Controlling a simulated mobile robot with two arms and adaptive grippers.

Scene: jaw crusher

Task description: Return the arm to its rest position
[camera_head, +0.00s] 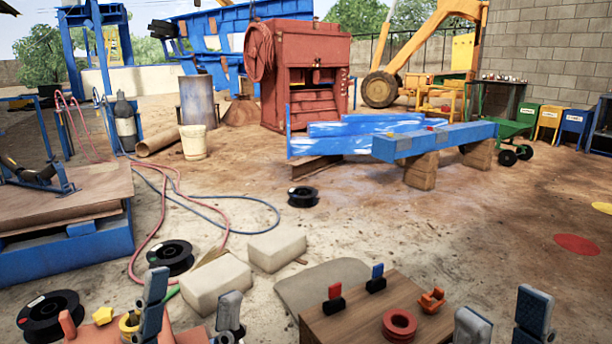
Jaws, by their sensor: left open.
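My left gripper (191,308) is at the bottom left of the head view. Its two grey-blue fingertips stand apart, and I see nothing held between them. My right gripper (503,318) is at the bottom right, beyond the right side of a small wooden table in the picture. Its two fingertips also stand apart with nothing visible between them. Only the finger ends show; most of both arms is out of view below.
The wooden table (352,331) bears a red ring stack (399,325), red and blue clips, and an orange part (432,300). Pale blocks (216,284) and black spools (170,257) lie on the ground. A blue beam (437,141) rests on wooden blocks. Ground at centre right is clear.

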